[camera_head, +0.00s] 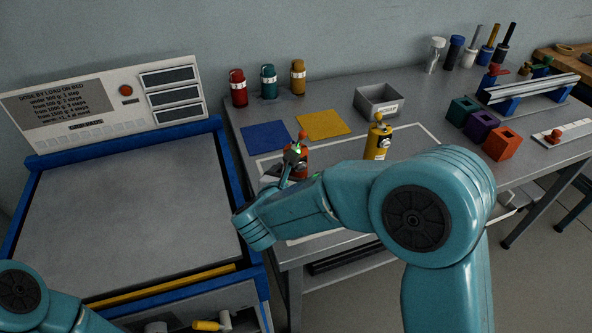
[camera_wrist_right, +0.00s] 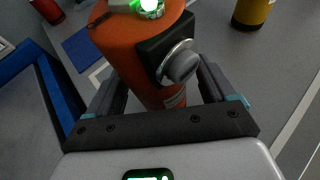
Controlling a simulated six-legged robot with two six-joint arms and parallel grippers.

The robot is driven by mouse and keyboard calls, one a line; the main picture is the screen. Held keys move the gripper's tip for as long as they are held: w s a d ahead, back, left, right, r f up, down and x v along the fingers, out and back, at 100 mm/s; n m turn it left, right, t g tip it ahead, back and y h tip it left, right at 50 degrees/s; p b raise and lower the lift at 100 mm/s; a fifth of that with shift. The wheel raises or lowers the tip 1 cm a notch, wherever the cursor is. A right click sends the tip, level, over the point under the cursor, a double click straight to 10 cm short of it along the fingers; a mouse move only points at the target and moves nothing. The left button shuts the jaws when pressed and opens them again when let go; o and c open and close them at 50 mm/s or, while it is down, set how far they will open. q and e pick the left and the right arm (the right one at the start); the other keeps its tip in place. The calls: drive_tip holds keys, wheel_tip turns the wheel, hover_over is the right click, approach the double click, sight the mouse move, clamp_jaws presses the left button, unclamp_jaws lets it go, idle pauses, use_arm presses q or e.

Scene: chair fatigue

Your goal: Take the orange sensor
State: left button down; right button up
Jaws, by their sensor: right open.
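The orange sensor (camera_head: 301,160) is an orange-red cylinder standing on the grey table, partly hidden by my right arm in the head view. In the right wrist view the sensor (camera_wrist_right: 135,45) has a black block with a round silver knob on its side and a lit green part on top. My right gripper (camera_wrist_right: 163,88) is open, with one finger on each side of the sensor's lower body. I cannot tell whether either finger touches it. My left gripper is out of view; only part of my left arm shows at the bottom left.
A yellow sensor (camera_head: 378,142) stands to the right, near a grey bin (camera_head: 379,101). Blue (camera_head: 268,135) and yellow (camera_head: 323,124) mats lie behind. Red, teal and ochre canisters line the back. Coloured blocks and a rail stand right. A blue-framed bench (camera_head: 125,215) is at left.

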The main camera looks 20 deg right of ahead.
drive_tip(key=c, duration=1.1)
